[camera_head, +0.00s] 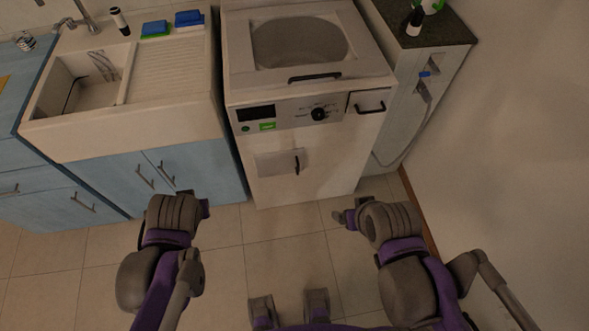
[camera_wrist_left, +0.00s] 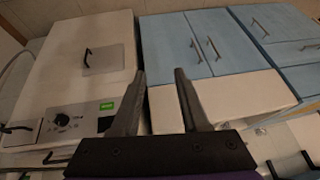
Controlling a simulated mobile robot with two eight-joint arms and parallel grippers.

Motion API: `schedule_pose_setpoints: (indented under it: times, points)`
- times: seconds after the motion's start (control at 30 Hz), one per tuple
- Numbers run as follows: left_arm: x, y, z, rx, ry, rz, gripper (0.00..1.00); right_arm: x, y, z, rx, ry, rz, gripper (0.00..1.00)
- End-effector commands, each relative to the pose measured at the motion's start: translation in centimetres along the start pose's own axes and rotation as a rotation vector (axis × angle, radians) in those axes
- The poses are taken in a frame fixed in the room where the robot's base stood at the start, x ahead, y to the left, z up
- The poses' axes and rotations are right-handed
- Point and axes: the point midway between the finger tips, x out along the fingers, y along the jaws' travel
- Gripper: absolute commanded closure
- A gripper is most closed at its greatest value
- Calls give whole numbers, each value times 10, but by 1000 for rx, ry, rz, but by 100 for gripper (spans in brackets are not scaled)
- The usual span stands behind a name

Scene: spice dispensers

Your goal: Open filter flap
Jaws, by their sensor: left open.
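The white washing machine (camera_head: 330,165) stands in the middle of the head view. Its filter flap (camera_head: 275,163) is a small light panel low on the front with a dark upright handle (camera_head: 297,165); it looks closed. In the left wrist view, turned upside down, the flap (camera_wrist_left: 108,60) and its handle (camera_wrist_left: 87,58) show at the upper left. My left gripper (camera_head: 198,200) is in front of the blue cabinet, left of the machine; its two fingers (camera_wrist_left: 160,95) are apart and empty. My right gripper (camera_head: 345,215) is near the machine's lower right; its fingers are largely hidden.
A sink (camera_head: 75,85) with blue cabinet doors (camera_head: 190,170) is left of the machine. A grey-topped side unit (camera_head: 425,30) with a hose and the wall stand at the right. The tiled floor (camera_head: 270,225) between my arms is clear.

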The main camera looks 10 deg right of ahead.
Motion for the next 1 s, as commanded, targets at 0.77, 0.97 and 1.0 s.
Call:
schedule_pose_setpoints:
  times: [0.77,0.97,1.0]
  points:
    - [261,182,-108,-90,528,-300,55,92,0,59,0,-38,0,15]
    - [321,260,-80,-125,740,-260,55,118,0,71,0,-47,0,15]
    - [332,276,-72,-132,784,-245,55,123,0,74,0,-49,0,15]
